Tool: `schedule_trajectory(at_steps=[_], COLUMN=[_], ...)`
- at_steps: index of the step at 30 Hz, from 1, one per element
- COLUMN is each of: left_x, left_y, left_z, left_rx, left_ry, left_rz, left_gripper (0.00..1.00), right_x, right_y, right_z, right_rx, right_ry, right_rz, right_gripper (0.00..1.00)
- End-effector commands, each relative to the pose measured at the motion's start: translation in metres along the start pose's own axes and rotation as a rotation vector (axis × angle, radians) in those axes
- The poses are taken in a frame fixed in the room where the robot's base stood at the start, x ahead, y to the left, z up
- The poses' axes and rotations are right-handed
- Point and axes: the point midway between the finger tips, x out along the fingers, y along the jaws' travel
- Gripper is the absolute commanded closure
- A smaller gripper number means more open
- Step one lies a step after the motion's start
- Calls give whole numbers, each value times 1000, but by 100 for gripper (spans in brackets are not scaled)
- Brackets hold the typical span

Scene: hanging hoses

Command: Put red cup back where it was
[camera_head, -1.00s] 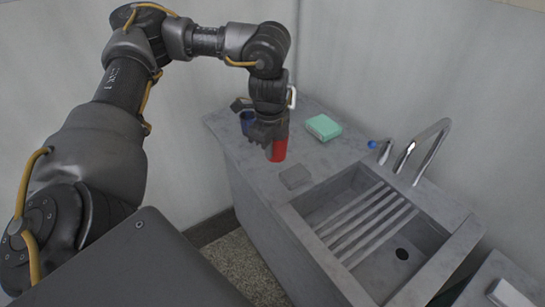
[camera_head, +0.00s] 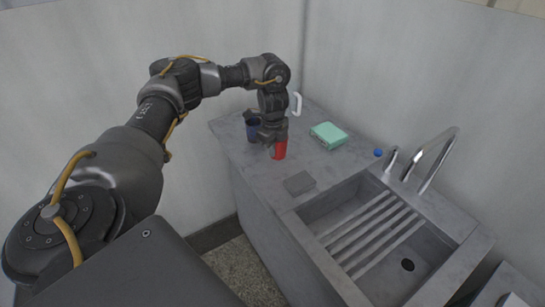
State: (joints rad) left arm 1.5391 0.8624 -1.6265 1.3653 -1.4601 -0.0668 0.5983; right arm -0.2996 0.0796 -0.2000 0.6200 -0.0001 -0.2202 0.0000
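The red cup (camera_head: 280,150) stands upright, or nearly so, at the back left part of the grey counter (camera_head: 240,150). My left gripper (camera_head: 271,141) is right at the cup and covers its upper part. Whether the fingers are closed on the cup or only beside it is hidden, and I cannot tell if the cup touches the counter. A dark blue cup (camera_head: 252,130) stands just left of the gripper, partly covered by it. My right gripper is not in view.
A mint green box (camera_head: 328,135) lies to the right of the red cup. A flat grey piece (camera_head: 299,183) lies near the sink (camera_head: 335,205). A chrome faucet (camera_head: 437,160) and a small blue item (camera_head: 378,153) are behind the sink. The wall is close behind.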

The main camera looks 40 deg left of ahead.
Motion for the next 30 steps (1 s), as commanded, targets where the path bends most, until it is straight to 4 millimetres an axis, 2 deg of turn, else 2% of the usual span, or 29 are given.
schedule_trajectory(at_steps=[5,12,24,27,29,30], left_x=[6,35,41,40,40,40], left_y=[-2,-1,-1,-1,-1,-1], left_z=[2,3,2,2,2,2], left_rx=[-2,-1,-1,0,0,0], left_ry=[0,0,1,1,1,1], left_rz=[2,3,1,0,0,0], left_gripper=[100,100,100,85,77,76], right_x=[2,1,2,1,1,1], right_y=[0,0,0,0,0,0], right_z=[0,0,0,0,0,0], right_rx=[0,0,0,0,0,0], right_ry=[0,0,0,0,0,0], right_rz=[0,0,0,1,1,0], right_gripper=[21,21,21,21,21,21])
